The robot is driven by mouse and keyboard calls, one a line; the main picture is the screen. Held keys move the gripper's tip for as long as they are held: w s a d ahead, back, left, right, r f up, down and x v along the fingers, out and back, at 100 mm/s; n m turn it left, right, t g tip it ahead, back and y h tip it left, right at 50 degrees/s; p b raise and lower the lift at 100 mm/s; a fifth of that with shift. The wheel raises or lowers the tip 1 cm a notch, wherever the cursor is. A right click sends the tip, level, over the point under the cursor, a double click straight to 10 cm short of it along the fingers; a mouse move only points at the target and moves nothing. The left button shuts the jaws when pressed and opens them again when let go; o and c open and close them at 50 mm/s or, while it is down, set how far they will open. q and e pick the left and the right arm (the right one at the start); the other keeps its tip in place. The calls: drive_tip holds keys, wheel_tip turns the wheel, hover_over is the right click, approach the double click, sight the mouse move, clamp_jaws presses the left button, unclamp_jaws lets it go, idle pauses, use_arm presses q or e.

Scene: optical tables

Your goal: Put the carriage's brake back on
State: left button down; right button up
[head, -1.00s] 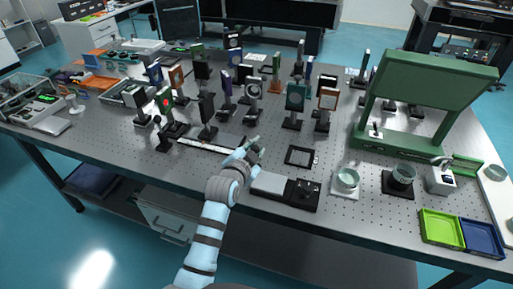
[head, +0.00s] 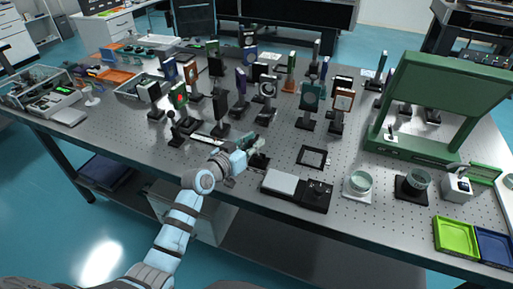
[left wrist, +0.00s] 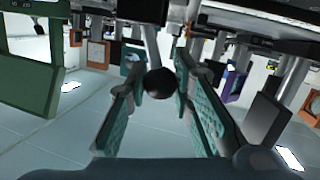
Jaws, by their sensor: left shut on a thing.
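My left gripper (head: 248,146) is over the pegboard table, at the right end of a pale rail (head: 207,140). In the left wrist view, its two teal fingers (left wrist: 158,88) are closed around a black ball knob (left wrist: 159,83) on a grey rod. A small dark part (head: 259,160) shows just right of the gripper in the head view; it may belong to the carriage. The gripper hides most of the carriage, and I cannot tell the brake's position. My right gripper is not in view.
Several mounted optics stand behind the rail, with a black ball-topped post (head: 172,119) at its left. A grey-and-black device (head: 297,189) and a black square frame (head: 313,157) lie to the right. A large green frame (head: 415,150) stands further right.

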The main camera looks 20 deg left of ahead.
use_arm(q)
drive_tip(key=shift+a+f+n+b, duration=0.2)
drive_tip(key=shift+a+n+b, duration=0.1)
drive_tip(key=shift+n+b, duration=0.4)
drive_tip(key=c, duration=1.4)
unclamp_jaws()
drive_tip(key=shift+a, duration=0.1)
drive_tip(key=v, duration=1.2)
drive_tip(key=shift+a+f, duration=0.2)
